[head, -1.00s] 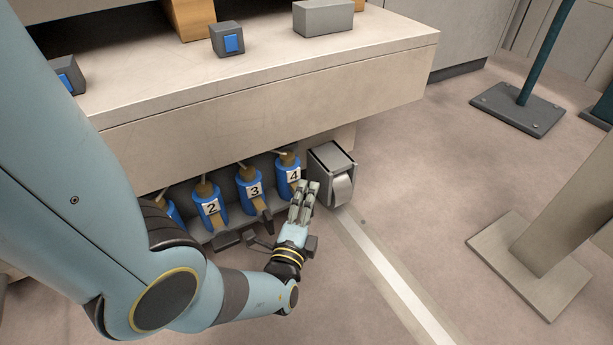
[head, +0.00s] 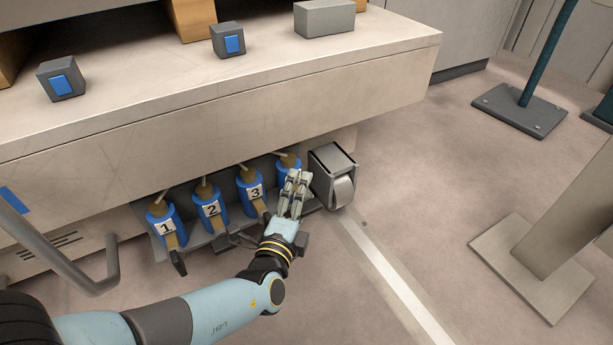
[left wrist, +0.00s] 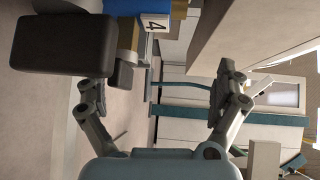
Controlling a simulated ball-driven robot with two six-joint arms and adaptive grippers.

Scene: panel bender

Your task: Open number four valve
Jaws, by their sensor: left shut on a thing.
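The number four valve (head: 288,163) is a blue cylinder under the bench, at the right end of a row. My left gripper (head: 295,180) is right in front of it and covers its label and lever in the head view. In the left wrist view the white label 4 (left wrist: 155,25) shows at the top. A lever with a brown arm and dark grip (left wrist: 122,73) stands by the left finger there. My left gripper is shut on this lever, though its fingers (left wrist: 160,95) look spread. My right gripper is not in view.
Blue valves 1 (head: 165,226), 2 (head: 210,208) and 3 (head: 254,191) stand close by on the left. A grey pedal box (head: 332,176) is just right of the hand. The bench edge (head: 230,105) overhangs the valves.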

